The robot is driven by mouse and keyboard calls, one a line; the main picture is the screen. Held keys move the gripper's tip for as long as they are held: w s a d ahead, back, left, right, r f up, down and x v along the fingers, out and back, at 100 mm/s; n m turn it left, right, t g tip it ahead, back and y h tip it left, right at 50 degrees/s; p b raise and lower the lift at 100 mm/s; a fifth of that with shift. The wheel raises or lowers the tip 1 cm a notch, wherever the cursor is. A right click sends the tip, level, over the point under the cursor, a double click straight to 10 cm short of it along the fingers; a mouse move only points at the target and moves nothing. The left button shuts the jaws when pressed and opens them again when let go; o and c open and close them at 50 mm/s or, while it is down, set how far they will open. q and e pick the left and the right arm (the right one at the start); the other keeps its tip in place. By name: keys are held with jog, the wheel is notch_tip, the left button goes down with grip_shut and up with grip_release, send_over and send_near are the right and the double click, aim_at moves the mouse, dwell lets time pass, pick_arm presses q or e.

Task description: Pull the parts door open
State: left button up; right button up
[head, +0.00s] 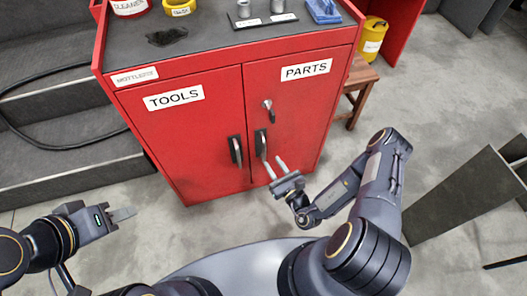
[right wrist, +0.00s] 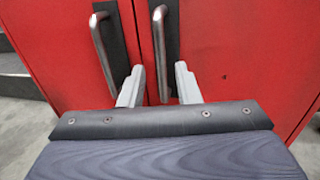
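The red cabinet's parts door (head: 298,105), labelled PARTS, is shut beside the tools door (head: 200,125). Its upright bar handle (head: 261,144) is near the middle seam; it also shows in the right wrist view (right wrist: 160,50). My right gripper (head: 273,160) is open, its fingertips close to the lower part of this handle. In the right wrist view the handle's lower end appears between the two fingers (right wrist: 158,84), with no clear contact; exact depth is hard to tell. My left gripper (head: 123,214) is away at lower left, its finger opening unclear.
A metal key or latch (head: 267,110) sticks out above the parts handle. The tools handle (head: 235,151) is close on the left. A wooden stool (head: 361,77) stands right of the cabinet. Dark panels (head: 460,200) stand at right. Floor before the cabinet is clear.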

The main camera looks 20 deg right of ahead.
aim_at(264, 151)
jog(key=x, duration=0.2)
jog(key=b+x, duration=0.1)
jog(key=x, duration=0.4)
jog(key=shift+w+f+b, duration=0.25)
jog(key=shift+f+b, duration=0.1)
jog(key=shift+f, duration=0.05)
grip_shut()
